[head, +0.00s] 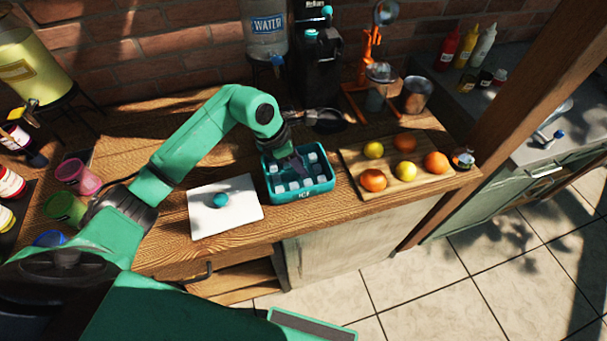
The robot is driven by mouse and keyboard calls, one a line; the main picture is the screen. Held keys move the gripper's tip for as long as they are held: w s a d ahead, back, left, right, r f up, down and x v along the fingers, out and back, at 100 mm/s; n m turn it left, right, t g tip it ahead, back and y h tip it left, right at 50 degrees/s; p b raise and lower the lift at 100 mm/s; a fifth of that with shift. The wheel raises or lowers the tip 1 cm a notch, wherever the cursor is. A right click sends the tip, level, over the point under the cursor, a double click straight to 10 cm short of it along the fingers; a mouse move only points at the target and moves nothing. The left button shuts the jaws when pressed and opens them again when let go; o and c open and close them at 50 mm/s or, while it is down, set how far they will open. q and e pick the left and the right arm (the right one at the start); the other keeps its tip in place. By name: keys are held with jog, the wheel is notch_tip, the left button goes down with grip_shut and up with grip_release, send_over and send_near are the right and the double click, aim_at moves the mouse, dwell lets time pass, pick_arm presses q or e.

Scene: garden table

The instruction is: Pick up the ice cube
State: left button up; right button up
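Several pale ice cubes (293,186) lie in a teal tray (303,196) marked ICE near the middle of the wooden counter. My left arm reaches over from the left, and my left gripper (300,163) points down at the back part of this tray, over or among the cubes. Its fingertips are small and dark here, so I cannot tell whether they are open or shut, or whether they touch a cube. My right gripper is not in view.
Left of the tray is a white board (239,207) with a teal round object (221,200). Right of it is a wooden board (376,187) with lemons and oranges. A water dispenser (264,30) and black machine (318,70) stand behind. Coloured cups (78,177) are at left.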

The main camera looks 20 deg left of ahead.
pick_arm(q)
jog(key=shift+x, duration=0.8)
grip_shut()
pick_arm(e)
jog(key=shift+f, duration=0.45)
pick_arm(q)
jog(key=shift+r, duration=0.2)
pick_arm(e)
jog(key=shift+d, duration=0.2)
pick_arm(q)
notch_tip(320, 180, up, 20)
jog(key=b, duration=0.4)
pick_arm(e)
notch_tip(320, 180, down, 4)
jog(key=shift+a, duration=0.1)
pick_arm(q)
jog(key=shift+f, duration=0.15)
